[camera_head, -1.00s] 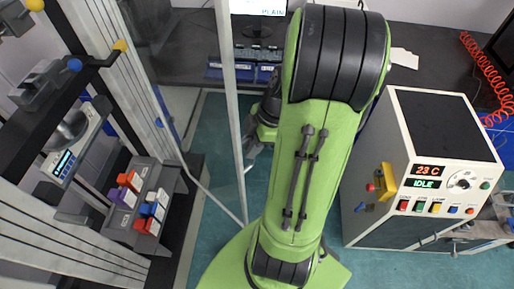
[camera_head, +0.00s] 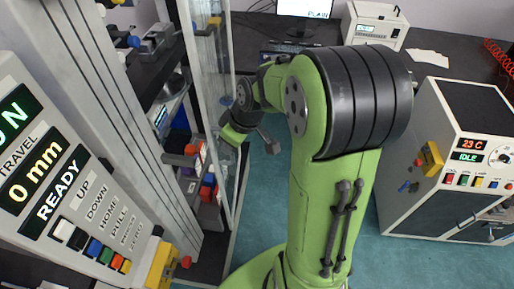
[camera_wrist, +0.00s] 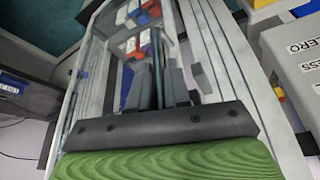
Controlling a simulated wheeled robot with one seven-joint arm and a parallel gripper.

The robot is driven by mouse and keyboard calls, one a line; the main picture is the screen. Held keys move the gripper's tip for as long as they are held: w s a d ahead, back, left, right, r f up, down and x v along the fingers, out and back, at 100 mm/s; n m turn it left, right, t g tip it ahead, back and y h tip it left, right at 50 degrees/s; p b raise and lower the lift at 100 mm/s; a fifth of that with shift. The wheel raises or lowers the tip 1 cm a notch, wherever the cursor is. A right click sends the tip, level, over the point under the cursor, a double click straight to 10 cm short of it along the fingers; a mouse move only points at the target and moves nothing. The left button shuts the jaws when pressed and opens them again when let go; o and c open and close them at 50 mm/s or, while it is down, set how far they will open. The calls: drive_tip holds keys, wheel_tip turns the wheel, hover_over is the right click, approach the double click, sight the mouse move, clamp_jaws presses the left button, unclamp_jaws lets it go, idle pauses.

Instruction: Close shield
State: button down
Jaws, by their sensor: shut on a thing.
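The shield is a clear panel in a thin pale frame (camera_head: 229,62), left of my arm in the head view. It stands upright beside the tall grey machine. In the wrist view its frame (camera_wrist: 73,105) runs up the left, with bins showing through the panel. My gripper (camera_wrist: 158,92) points at the panel, its two grey fingers either side of a thin dark upright bar (camera_wrist: 157,50), apparently the shield's handle. The fingers are shut on it. In the head view the fingertips are hard to make out near the shield's edge.
The machine's control panel (camera_head: 85,190) fills the lower left, showing 0 mm and READY. A yellow block with a red knob (camera_head: 163,266) juts from it. Coloured bins (camera_head: 207,185) sit behind the shield. A white cabinet (camera_head: 462,130) stands right. Teal floor lies between.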

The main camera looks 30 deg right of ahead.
sight(214, 145)
drive_tip(key=w+a, duration=0.2)
drive_tip(key=a, duration=0.1)
drive_tip(key=shift+a, duration=0.25)
drive_tip(key=shift+w+a, duration=0.2)
drive_tip(key=shift+r, duration=0.1)
drive_tip(key=c, duration=1.5)
unclamp_jaws()
drive_tip(key=shift+a, duration=0.1)
drive_tip(key=o, duration=0.3)
drive_tip(key=shift+w+a, duration=0.2)
drive_tip(key=shift+w, duration=0.05)
drive_tip(key=shift+o, duration=0.2)
drive_tip(key=shift+s+d, duration=0.15)
drive_tip(key=shift+d, duration=0.1)
drive_tip(key=p+v, duration=0.2)
drive_tip(key=v, duration=1.3)
drive_tip(key=shift+r+p, duration=0.25)
drive_tip(key=shift+p, duration=0.1)
drive_tip(key=shift+s+a, duration=0.1)
